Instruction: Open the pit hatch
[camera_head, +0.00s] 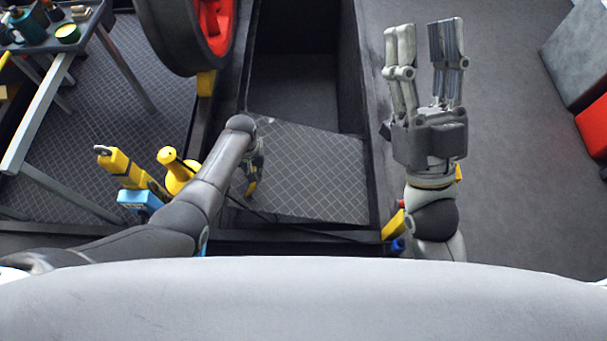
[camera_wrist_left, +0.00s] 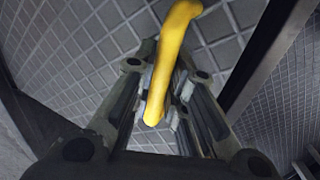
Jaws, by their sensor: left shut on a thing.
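The pit hatch (camera_head: 315,175) is a grey plate with a diamond pattern, lying over the near part of the dark pit. Its far edge runs at a slant to the pit frame, so it looks tilted. My left gripper (camera_head: 254,168) is at the hatch's left side, partly hidden by my forearm. In the left wrist view, the gripper (camera_wrist_left: 158,98) is shut on the yellow handle (camera_wrist_left: 175,45), with the patterned plate behind it. A bit of yellow also shows below the gripper in the head view. My right gripper (camera_head: 426,65) is open and empty, pointing up right of the pit.
The open pit (camera_head: 295,85) lies beyond the hatch, with dark side walls. A large black and red wheel (camera_head: 185,30) stands at its upper left. Yellow tools (camera_head: 125,168) and a workbench (camera_head: 45,35) are at left.

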